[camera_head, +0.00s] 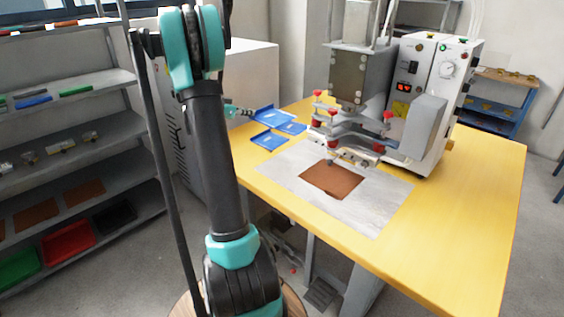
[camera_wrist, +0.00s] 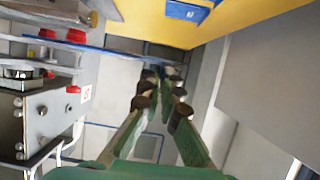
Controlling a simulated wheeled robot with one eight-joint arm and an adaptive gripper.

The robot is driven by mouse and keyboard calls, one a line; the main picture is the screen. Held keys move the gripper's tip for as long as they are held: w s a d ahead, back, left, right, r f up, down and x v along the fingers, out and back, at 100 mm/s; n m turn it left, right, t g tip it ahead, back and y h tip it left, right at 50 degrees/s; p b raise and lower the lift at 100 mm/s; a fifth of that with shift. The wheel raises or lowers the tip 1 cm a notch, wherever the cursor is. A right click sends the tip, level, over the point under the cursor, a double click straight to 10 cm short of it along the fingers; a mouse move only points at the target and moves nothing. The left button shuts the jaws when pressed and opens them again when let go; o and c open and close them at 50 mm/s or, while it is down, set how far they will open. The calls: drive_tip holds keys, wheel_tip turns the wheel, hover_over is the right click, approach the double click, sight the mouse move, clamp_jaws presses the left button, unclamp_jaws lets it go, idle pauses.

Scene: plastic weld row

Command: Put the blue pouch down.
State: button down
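A blue pouch (camera_head: 270,115) is at the left back of the yellow table in the head view. My gripper (camera_head: 248,112) reaches it from the left, partly behind my arm. In the wrist view my gripper (camera_wrist: 165,74) has its fingertips close together on the right end of the blue pouch (camera_wrist: 110,49), seen nearly edge-on as a thin strip. I cannot tell how far it is above the table. Two more blue pieces, one at the right (camera_head: 293,128) and one in front (camera_head: 268,140), lie on the table.
The yellow table (camera_head: 470,220) carries a welding machine (camera_head: 420,95) and a grey mat (camera_head: 375,210) with a brown sheet (camera_head: 332,180). A shelf unit (camera_head: 90,150) with coloured trays stands at the left. The table's right front is clear.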

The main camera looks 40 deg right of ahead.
sight(253, 160)
drive_tip(key=f, duration=2)
drive_tip(key=shift+s+d, duration=0.15)
drive_tip(key=shift+s, duration=0.05)
drive_tip(key=shift+f, duration=0.35)
drive_tip(key=c, duration=1.7)
unclamp_jaws()
drive_tip(key=shift+r, duration=0.1)
